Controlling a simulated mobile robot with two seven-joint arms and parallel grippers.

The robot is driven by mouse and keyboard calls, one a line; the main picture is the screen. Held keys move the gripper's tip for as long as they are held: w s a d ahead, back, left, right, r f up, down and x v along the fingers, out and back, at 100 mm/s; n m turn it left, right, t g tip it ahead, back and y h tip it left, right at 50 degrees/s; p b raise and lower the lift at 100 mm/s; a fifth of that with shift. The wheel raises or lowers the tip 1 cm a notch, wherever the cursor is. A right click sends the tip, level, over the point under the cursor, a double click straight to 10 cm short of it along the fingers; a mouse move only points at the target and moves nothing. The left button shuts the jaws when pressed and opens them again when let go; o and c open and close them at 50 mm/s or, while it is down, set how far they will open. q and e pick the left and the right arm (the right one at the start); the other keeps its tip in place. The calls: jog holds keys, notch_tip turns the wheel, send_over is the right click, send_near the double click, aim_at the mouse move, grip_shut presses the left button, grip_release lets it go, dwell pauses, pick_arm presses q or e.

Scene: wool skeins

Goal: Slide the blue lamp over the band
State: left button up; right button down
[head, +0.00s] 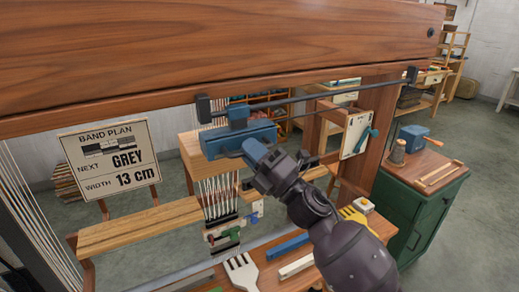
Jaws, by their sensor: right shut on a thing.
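The blue lamp (225,139) hangs from a dark horizontal rail (310,92) under the wooden beam, near the rail's left end bracket. My right gripper (252,158) reaches up from the lower right and is shut on the lamp at its right front. Its fingertips are partly hidden against the lamp. Below the lamp, pale warp threads (216,190) run down to a small woven part with dark and red marks (221,218), which I take for the band. The lamp is roughly above these threads. My left gripper is not in view.
A wooden beam (200,50) crosses the top. A sign (110,160) reads "BAND PLAN, NEXT GREY, WIDTH 13 cm". A white fork-like comb (240,272), a yellow one (352,215) and a blue bar (288,247) lie below. A green cabinet (405,215) stands right.

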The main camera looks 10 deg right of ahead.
jog(key=shift+s+a, duration=0.1)
jog(key=shift+a, duration=0.2)
jog(key=c, duration=1.5)
grip_release()
jog(key=shift+a, duration=0.2)
jog(key=shift+s+d+f, duration=0.2)
jog(key=shift+d+f, duration=0.05)
jog(key=shift+d, duration=0.1)
jog(key=b+v, duration=0.2)
jog(key=v, duration=0.8)
jog(key=shift+s, duration=0.1)
